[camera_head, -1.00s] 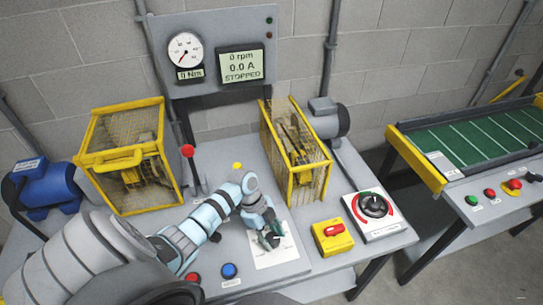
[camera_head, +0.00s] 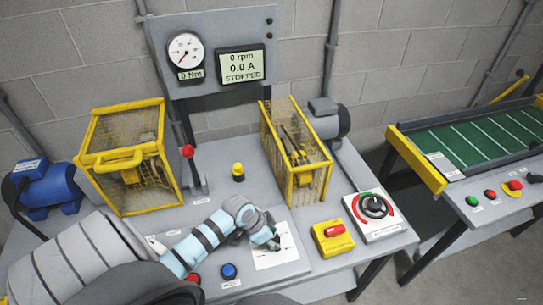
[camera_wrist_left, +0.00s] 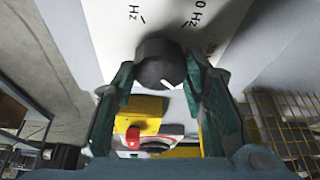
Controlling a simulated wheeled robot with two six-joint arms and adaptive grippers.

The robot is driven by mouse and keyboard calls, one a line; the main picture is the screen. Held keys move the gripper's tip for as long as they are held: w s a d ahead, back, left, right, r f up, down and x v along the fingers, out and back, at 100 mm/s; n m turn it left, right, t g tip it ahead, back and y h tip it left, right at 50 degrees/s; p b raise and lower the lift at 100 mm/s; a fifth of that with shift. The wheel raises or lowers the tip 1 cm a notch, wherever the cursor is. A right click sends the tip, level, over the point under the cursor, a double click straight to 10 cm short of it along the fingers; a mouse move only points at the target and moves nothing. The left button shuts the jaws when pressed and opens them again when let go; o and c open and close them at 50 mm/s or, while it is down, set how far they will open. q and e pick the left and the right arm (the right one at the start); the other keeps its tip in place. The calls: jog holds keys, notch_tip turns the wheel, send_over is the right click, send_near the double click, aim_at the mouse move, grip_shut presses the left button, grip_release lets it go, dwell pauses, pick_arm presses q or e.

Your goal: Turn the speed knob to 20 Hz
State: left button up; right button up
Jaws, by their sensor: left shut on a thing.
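The speed knob (camera_wrist_left: 160,62) is a dark round knob with a white pointer mark on its near lower edge in the left wrist view. It sits on a white scale plate (camera_wrist_left: 95,25), which shows in the head view too (camera_head: 288,256). Parts of "Hz" labels show around the knob, but their full numbers are cut off or hidden. My left gripper (camera_wrist_left: 158,72) is shut on the knob, one finger on each side. In the head view my left gripper (camera_head: 271,241) covers the knob. The display (camera_head: 241,65) reads 0 rpm, 0.0 A, STOPPED. My right gripper is not in view.
A yellow box with a red switch (camera_head: 333,238) and a red-and-black dial (camera_head: 372,206) stand right of the plate. A blue button (camera_head: 229,271) is left of it. Two yellow cages (camera_head: 130,157) and a red-topped lever (camera_head: 189,152) stand behind.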

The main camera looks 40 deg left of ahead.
pick_arm(q)
jog(key=n, duration=0.2)
jog(key=n+y, duration=0.1)
jog(key=n, duration=0.1)
jog(key=shift+s+d+n+t+y, duration=0.1)
jog(key=shift+n+t+y, duration=0.2)
jog(key=n+y, duration=0.2)
jog(key=n, duration=0.3)
jog(key=shift+d, duration=0.1)
jog(key=n+y, duration=0.1)
jog(key=n, duration=0.2)
jog(key=n+g, duration=0.1)
jog(key=n, duration=0.2)
jog(key=shift+g+y, duration=0.3)
jog(key=shift+y, duration=0.1)
jog(key=shift+n+g+y, duration=0.4)
jog(key=shift+n+g, duration=0.5)
jog(key=shift+n, duration=1.6)
jog(key=o, duration=1.2)
jog(key=shift+c, duration=0.2)
jog(key=shift+w+d, duration=0.1)
jog(key=shift+w, duration=0.1)
